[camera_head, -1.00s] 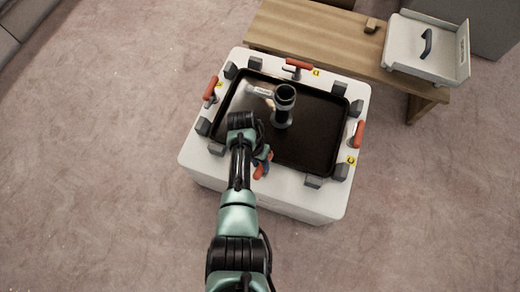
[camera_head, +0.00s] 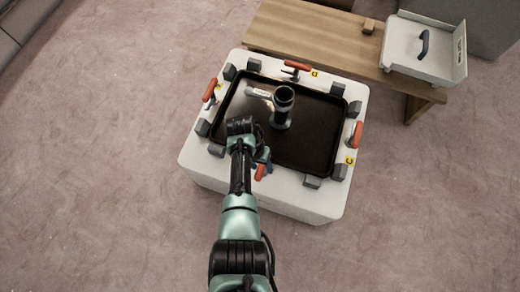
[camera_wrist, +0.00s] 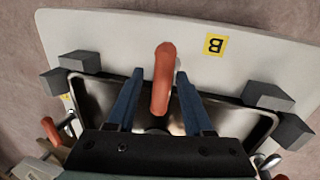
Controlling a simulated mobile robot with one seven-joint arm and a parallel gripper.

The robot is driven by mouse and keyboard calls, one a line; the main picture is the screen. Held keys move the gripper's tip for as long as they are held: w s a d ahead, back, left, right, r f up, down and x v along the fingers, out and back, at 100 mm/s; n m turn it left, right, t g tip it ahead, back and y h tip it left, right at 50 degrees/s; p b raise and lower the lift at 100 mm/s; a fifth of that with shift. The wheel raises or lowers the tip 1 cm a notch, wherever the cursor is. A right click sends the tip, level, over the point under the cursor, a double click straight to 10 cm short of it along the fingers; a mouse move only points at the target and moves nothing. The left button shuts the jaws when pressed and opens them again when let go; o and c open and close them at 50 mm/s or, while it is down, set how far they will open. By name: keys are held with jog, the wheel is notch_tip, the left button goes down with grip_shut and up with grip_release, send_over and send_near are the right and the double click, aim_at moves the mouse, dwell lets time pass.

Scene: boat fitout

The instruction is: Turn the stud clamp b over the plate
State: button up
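Stud clamp b has an orange handle (camera_wrist: 163,78) and stands beside a yellow "B" label (camera_wrist: 214,44) on the white rim in the wrist view. In the head view its orange handle (camera_head: 260,172) shows at the near side, partly hidden by my arm. My gripper (camera_wrist: 160,74) is open, with one blue finger on each side of the handle. I cannot tell whether the fingers touch it. The dark shiny plate (camera_head: 310,140) lies inside the white housing's rim. The handle reaches from the rim toward the plate's edge in the wrist view. The clamp's base is hidden.
More orange-handled clamps stand at the far (camera_head: 297,65), left (camera_head: 209,90) and right (camera_head: 356,134) sides. Grey blocks line the rim. A dark upright cylinder (camera_head: 283,105) stands on the plate. A wooden bench (camera_head: 320,40) with a white handled tray (camera_head: 415,60) is behind.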

jog(key=shift+w+a, duration=0.1)
jog(key=shift+w, duration=0.05)
jog(key=shift+r, duration=0.15)
jog(key=shift+w+r+p, duration=0.1)
jog(key=shift+r+p, duration=0.2)
jog(key=shift+r, duration=0.05)
jog(key=p+v, duration=0.5)
jog(key=v, duration=0.7)
jog(key=shift+p, duration=0.4)
